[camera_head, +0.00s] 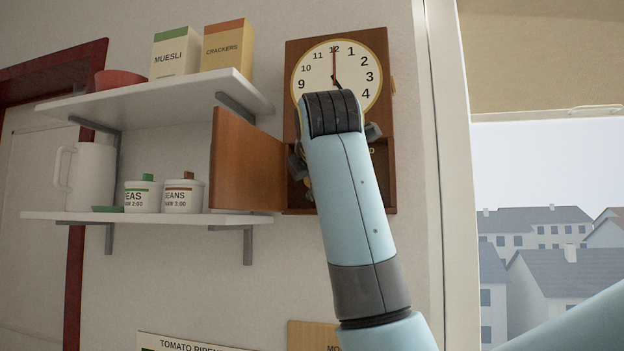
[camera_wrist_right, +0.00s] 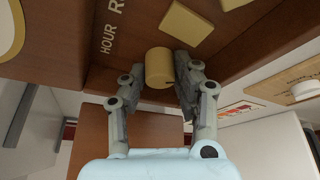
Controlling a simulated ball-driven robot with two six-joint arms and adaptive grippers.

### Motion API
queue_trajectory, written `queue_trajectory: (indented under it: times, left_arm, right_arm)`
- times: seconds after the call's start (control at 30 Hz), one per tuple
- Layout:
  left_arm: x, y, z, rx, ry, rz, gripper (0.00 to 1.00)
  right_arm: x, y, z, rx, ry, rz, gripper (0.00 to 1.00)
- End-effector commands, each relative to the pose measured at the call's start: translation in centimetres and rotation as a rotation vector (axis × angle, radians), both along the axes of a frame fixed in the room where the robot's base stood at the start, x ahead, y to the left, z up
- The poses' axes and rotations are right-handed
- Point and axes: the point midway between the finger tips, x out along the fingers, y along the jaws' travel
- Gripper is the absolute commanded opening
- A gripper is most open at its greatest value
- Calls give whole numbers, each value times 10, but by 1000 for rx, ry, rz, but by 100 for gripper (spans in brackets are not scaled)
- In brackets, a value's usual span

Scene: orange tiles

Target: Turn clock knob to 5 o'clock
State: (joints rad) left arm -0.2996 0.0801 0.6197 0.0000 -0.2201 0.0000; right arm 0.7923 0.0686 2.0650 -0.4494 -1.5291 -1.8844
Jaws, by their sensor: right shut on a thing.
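A wooden wall clock (camera_head: 378,52) hangs in the head view. Its red hand points straight up at 12. A short dark hand points down and right, partly hidden by my right arm, which also covers the lower dial. The case's lower wooden door (camera_head: 245,165) stands swung open to the left. In the right wrist view, a cylindrical yellow knob (camera_wrist_right: 158,60) sits on brown wood beside the lettering "HOUR R", the rest cut off. My right gripper (camera_wrist_right: 160,70) has its two fingers closed on either side of the knob. My left gripper is out of view.
Left of the clock, an upper shelf (camera_head: 150,104) holds a red bowl (camera_head: 120,78), a muesli box (camera_head: 175,54) and a crackers box (camera_head: 226,46). A lower shelf (camera_head: 150,217) holds a white jug (camera_head: 90,178) and two labelled jars. A window (camera_head: 545,150) is at right.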

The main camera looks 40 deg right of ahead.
Motion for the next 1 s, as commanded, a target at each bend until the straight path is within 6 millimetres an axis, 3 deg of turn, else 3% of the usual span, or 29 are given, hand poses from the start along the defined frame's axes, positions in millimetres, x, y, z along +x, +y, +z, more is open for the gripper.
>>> queue_trajectory:
  times: [0.33, 0.37, 0.4, 0.73, 1.0]
  left_arm:
    - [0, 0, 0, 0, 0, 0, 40]
    - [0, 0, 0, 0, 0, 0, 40]
    - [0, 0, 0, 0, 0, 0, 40]
    - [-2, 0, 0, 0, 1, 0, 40]
    - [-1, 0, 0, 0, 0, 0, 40]
  right_arm:
    - [0, -1, 2, -4, -3, -2, 0]
    - [0, -1, 2, -3, -3, -2, 32]
    - [0, 0, 2, -3, -3, -2, 37]
    - [-3, 2, 2, -2, -1, 0, 38]
    - [-40, 24, 10, 2, -4, 2, 38]
